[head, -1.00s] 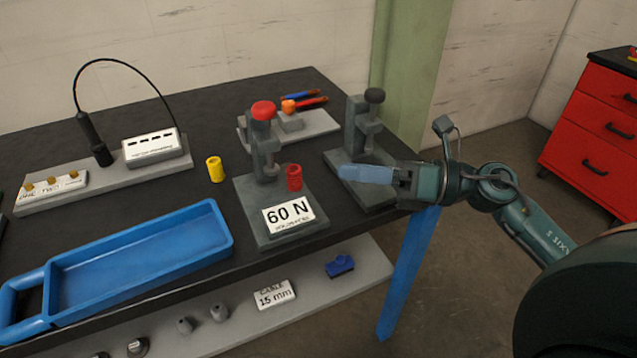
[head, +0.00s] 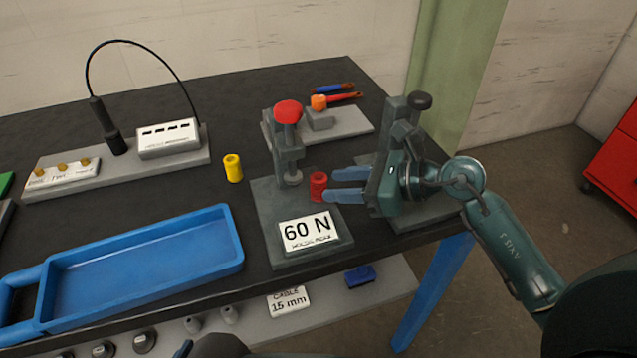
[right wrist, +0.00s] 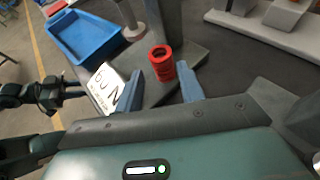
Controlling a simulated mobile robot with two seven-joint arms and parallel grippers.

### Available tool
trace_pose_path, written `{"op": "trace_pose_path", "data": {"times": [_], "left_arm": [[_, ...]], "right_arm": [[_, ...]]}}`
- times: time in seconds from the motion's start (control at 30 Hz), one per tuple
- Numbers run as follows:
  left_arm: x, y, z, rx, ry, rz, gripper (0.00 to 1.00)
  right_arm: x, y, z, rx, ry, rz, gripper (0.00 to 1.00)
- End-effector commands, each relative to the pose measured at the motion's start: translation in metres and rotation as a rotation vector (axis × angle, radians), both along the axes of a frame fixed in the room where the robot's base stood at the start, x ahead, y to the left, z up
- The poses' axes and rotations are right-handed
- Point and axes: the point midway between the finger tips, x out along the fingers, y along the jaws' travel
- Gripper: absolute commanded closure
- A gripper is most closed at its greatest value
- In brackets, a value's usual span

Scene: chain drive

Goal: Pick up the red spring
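The red spring (head: 318,187) stands upright on the grey base of the press with the 60 N label. It also shows in the right wrist view (right wrist: 161,62), just beyond and between the two blue fingers. My right gripper (head: 334,185) is open, with its fingers pointing left at the spring. In the right wrist view the right gripper (right wrist: 158,92) has a clear gap between its fingers, and nothing is held. My left gripper cannot be made out in the head view.
The red-knobbed press (head: 288,140) rises behind the spring, and a black-knobbed press (head: 420,102) stands close to my right gripper. A yellow cylinder (head: 233,168) and a blue tray (head: 140,262) are to the left. A 60 N label (head: 309,233) lies in front.

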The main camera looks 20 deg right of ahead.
Motion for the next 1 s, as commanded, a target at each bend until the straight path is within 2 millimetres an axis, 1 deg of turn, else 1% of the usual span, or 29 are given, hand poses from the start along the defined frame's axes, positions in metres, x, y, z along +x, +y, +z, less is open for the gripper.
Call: {"op": "trace_pose_path", "data": {"times": [0.13,0.3,0.4,0.67,0.77,1.0], "left_arm": [[0.000,0.000,0.002,0.005,0.002,-0.001,0.64],[0.000,0.001,0.005,0.013,0.001,-0.004,0.64],[0.000,0.001,0.004,0.016,0.001,-0.004,0.64],[0.000,0.001,0.002,0.019,0.005,-0.006,0.64],[0.000,0.001,0.002,0.019,0.004,-0.006,0.64],[0.000,0.001,0.002,0.019,0.003,-0.006,0.64]], "right_arm": [[0.008,0.009,-0.007,0.005,0.002,-0.001,0.61],[0.023,0.026,-0.021,0.005,0.001,-0.002,0.61],[0.028,0.033,-0.025,0.002,0.001,-0.002,0.61],[0.029,0.036,-0.027,0.000,0.000,-0.001,0.61],[0.029,0.036,-0.027,0.000,0.000,-0.001,0.68],[0.029,0.035,-0.027,0.000,0.000,-0.001,0.88]]}}
